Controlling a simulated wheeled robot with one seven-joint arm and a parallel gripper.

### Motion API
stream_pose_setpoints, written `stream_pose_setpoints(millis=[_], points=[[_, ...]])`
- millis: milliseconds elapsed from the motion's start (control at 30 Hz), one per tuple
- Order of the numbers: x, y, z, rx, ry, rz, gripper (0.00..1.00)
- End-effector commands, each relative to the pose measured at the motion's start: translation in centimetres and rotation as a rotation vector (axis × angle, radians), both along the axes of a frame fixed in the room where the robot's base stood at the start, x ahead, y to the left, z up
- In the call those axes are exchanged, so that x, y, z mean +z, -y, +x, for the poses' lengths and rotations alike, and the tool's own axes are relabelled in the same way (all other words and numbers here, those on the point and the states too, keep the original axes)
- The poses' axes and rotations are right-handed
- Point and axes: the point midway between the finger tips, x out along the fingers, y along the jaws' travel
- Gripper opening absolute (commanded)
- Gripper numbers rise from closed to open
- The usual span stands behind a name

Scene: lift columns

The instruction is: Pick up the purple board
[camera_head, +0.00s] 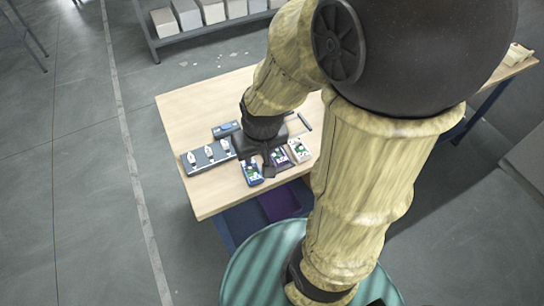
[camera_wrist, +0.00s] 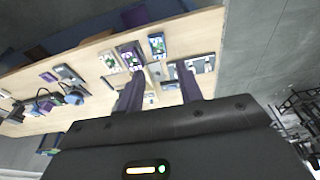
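The purple board (camera_head: 281,159) lies flat on the wooden table, between a blue board (camera_head: 252,173) and a beige board (camera_head: 299,150). My gripper (camera_head: 268,168) hangs over the table just left of the purple board and partly hides this area. In the wrist view the purple board (camera_wrist: 129,54) shows beyond the left fingertip, with the blue board (camera_wrist: 157,45) to its right and the beige board (camera_wrist: 110,63) to its left. My gripper's fingers (camera_wrist: 160,71) are apart with nothing held between them. The exact height of the fingers above the table cannot be told.
A grey unit with white parts (camera_head: 208,157) and another blue item (camera_head: 227,128) sit left of my gripper. A dark bar (camera_head: 304,122) lies farther back. The wooden table's (camera_head: 185,112) left end is clear. A shelf with boxes (camera_head: 212,12) stands behind.

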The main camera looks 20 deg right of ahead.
Motion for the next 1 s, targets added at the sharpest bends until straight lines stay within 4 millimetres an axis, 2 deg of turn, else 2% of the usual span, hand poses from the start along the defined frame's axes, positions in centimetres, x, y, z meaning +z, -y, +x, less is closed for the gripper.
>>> stream_pose_setpoints(millis=[167,233,267,433,567,800,1000], points=[[0.0,0.0,0.0,0.0,0.0,0.0,0.36],[0.0,0.0,0.0,0.001,0.0,0.0,0.43],[-0.1,0.0,0.0,0.003,-0.002,-0.001,0.43],[-2.0,-0.4,0.6,0.078,-0.051,-0.022,0.43],[-5.2,-0.9,1.6,0.221,-0.146,-0.077,0.43],[-12.5,-1.0,3.8,0.587,-0.379,-0.261,0.43],[-17.0,-0.4,6.0,0.877,-0.581,-0.471,0.43]])
